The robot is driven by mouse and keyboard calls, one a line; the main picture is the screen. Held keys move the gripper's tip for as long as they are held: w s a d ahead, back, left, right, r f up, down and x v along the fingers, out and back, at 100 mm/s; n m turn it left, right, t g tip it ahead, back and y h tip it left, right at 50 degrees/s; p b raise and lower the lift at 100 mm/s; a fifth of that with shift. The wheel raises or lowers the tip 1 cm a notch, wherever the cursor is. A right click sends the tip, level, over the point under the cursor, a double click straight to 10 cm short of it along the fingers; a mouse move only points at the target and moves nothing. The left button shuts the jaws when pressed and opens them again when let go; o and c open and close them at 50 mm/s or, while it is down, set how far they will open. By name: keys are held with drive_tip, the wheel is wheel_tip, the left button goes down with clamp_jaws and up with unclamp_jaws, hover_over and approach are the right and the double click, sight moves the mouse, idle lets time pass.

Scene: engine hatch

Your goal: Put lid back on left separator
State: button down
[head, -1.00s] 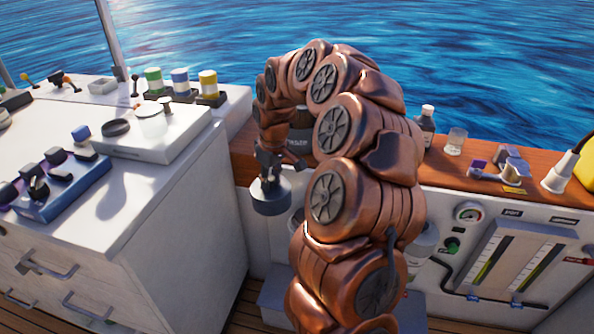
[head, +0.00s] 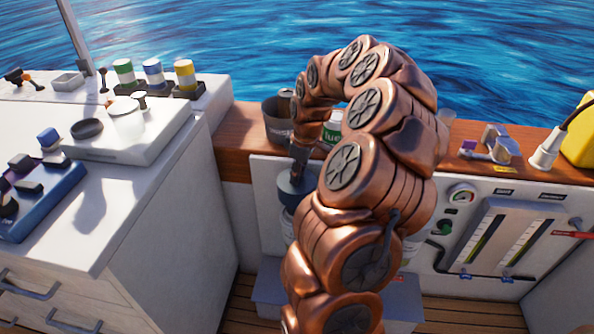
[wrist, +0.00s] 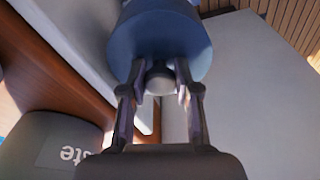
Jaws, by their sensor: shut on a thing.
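The lid (head: 293,190) is a round blue-grey disc in front of the white panel, left of my arm. My gripper (wrist: 160,76) is shut on the lid's knob; the blue lid (wrist: 160,35) fills the top middle of the wrist view. The left separator (head: 288,226) shows as a pale body just below the lid, mostly hidden by the lid and my arm. I cannot tell whether lid and separator touch. Another pale separator body (head: 412,250) peeks out right of my arm.
A grey waste can (head: 275,118) stands on the wooden ledge (head: 237,150) behind the lid. A green-labelled container (head: 332,126) is beside it. A white cabinet (head: 190,225) stands at left. A gauge panel (head: 500,240) is at right. A grey step (head: 268,285) lies below.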

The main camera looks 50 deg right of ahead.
drive_tip(key=shift+f+b, duration=1.55)
drive_tip(key=shift+f, duration=2.55)
drive_tip(key=shift+f+b, duration=0.5)
drive_tip(key=c, duration=0.8)
unclamp_jaws()
drive_tip(key=shift+o, duration=0.2)
drive_tip(key=shift+r, duration=0.1)
drive_tip(key=r, duration=0.4)
drive_tip(key=s+r, duration=0.1)
drive_tip(key=r, duration=0.6)
drive_tip(key=shift+s+d+r, duration=0.3)
drive_tip(key=shift+s+r, duration=0.05)
drive_tip(key=shift+s, duration=0.05)
